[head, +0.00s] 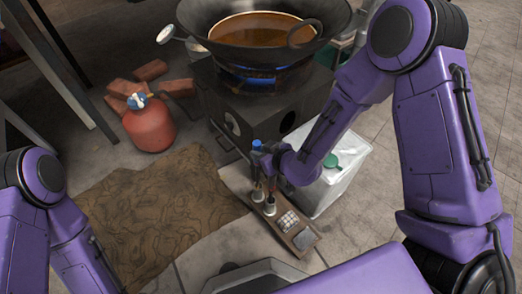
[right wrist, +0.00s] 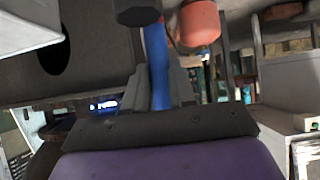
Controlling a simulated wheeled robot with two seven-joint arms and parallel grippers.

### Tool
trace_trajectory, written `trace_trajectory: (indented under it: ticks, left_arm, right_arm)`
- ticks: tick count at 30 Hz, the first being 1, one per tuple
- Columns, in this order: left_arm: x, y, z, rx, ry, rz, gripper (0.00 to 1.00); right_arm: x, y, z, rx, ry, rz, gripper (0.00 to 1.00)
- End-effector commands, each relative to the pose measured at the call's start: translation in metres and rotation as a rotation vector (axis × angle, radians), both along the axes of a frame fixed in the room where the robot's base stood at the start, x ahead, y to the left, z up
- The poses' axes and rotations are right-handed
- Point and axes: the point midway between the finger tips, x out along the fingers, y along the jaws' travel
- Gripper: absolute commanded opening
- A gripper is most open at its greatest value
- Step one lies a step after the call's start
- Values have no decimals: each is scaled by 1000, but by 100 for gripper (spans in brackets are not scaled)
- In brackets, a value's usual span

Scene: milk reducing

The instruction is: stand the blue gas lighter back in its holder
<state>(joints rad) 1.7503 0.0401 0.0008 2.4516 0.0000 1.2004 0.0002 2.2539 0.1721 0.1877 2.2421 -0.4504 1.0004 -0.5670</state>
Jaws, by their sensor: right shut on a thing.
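The blue gas lighter (head: 256,145) shows its blue end above my right gripper (head: 262,160) in the head view. My right gripper is shut on it; in the right wrist view the blue shaft (right wrist: 157,65) stands between the two fingers (right wrist: 157,90). Below the gripper, two small pale cups stand on a long board; one may be the holder (head: 257,196). Thin dark shafts show just above the cups, and I cannot tell whether the lighter's lower end is inside one. My left arm shows at the left edge, but its gripper is out of view.
The board (head: 304,240) also carries a keypad-like block (head: 288,221). A stove (head: 262,110) with a wok of brown liquid (head: 252,29) stands behind. A red gas bottle (head: 149,126), bricks (head: 151,70), a brown mat (head: 150,205) and a white box (head: 335,185) surround it.

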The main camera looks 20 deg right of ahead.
Motion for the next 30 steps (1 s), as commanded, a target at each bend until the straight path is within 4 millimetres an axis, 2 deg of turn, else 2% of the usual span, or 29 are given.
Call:
trace_trajectory:
  ticks: [1, 12, 24, 25, 27, 28, 30]
  left_arm:
    - [0, 0, -7, 0, 0, 1, 68]
    - [-2, -2, -30, -4, 3, 3, 68]
    - [-3, -2, -33, -6, 4, 4, 68]
    - [-3, -2, -33, -6, 4, 4, 68]
    - [-3, -2, -33, -6, 4, 4, 68]
    - [-3, -2, -33, -6, 4, 4, 68]
    - [-3, -2, -33, -6, 4, 4, 68]
  right_arm:
    - [0, 0, -9, 0, 0, 0, 0]
    - [0, 0, -43, 0, 0, 0, 0]
    - [0, 0, -49, 0, -1, 0, 0]
    - [0, 0, -49, 0, -1, 0, 28]
    - [0, 0, -49, 0, -1, 0, 51]
    - [0, 0, -49, 0, -1, 0, 55]
    - [0, 0, -49, 0, -1, 0, 55]
